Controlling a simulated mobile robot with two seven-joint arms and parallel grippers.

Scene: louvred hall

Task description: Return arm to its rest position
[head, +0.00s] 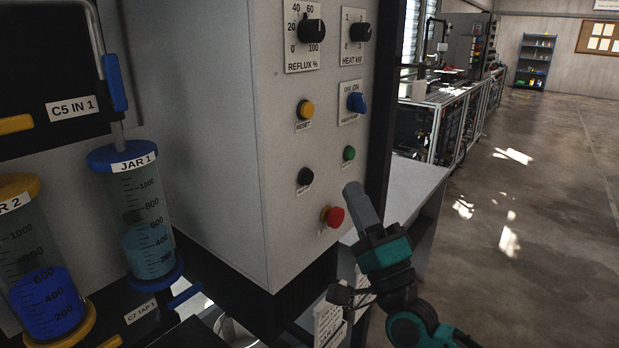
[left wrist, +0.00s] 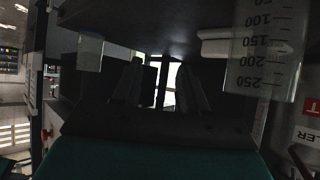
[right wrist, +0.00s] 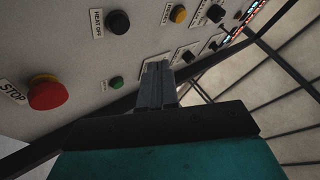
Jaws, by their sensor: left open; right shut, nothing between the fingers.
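My right gripper (head: 358,196) is at the right of the grey control panel (head: 285,190) in the head view, close in front of it, with its grey fingers together and empty. In the right wrist view its closed fingers (right wrist: 156,84) point up past the green button (right wrist: 116,83), with the red STOP button (right wrist: 47,93) to the left. No contact with a button is visible. My left gripper (left wrist: 165,88) shows only in the left wrist view, dark, with its two fingers apart and a bright gap between them.
JAR 1 (head: 150,225), blue-capped, and JAR 2 (head: 38,262), yellow-capped, stand left of the panel. The panel carries knobs and a blue switch (head: 356,102). A pale bench (head: 415,185) lies behind my right arm. The floor (head: 540,200) at the right is open.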

